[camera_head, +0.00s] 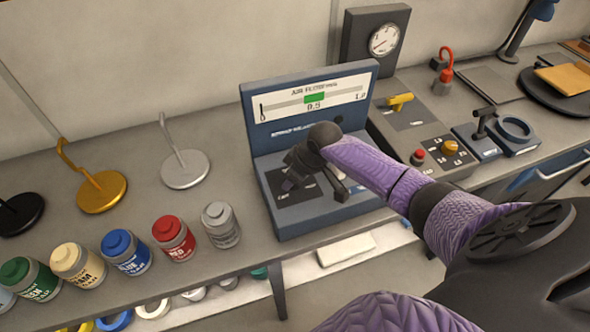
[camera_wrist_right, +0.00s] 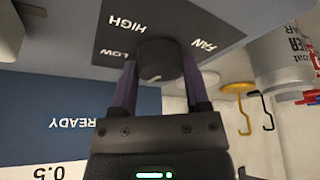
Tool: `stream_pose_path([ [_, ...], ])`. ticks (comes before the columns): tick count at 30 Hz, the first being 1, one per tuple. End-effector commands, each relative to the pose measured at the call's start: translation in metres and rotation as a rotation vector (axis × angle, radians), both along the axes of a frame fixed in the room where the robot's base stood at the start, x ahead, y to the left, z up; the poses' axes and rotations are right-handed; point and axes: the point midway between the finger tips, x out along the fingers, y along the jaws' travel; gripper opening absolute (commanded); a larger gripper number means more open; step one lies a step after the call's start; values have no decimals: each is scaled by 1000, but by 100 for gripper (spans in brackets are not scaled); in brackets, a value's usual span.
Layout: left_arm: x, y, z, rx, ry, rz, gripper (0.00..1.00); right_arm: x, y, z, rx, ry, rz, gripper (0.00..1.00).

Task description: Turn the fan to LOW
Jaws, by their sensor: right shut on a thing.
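The blue air-filter box (camera_head: 330,212) stands in the middle of the bench, with a gauge panel (camera_head: 310,98) reading 0.5 at its back. In the right wrist view the dark fan plate (camera_wrist_right: 205,28) shows the upside-down words FAN, LOW and HIGH. A black round knob (camera_wrist_right: 160,58) sits on it. My right gripper (camera_wrist_right: 160,80) is shut on the knob, one finger on each side. In the head view my right gripper (camera_head: 300,165) is over the box's base and hides most of the knob. Which word the knob points to is unclear. My left gripper is not in view.
Several paint jars, including a grey one (camera_head: 221,225) and a red one (camera_head: 173,238), stand left of the box. Gold (camera_head: 101,191) and silver (camera_head: 185,169) hook stands are behind them.

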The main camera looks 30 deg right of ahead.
Motion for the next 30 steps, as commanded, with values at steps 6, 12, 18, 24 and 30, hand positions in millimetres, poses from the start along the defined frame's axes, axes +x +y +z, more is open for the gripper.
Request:
stream_pose_path([
  [6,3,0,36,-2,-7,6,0,-1,2,7,3,1,-189,1],
  [12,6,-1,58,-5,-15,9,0,-1,3,6,2,2,-381,1],
  [18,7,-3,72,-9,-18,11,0,0,4,4,3,0,-560,1],
  [24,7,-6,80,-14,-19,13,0,0,4,2,3,0,-708,1],
  [30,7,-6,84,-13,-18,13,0,0,4,1,2,0,-816,1],
])
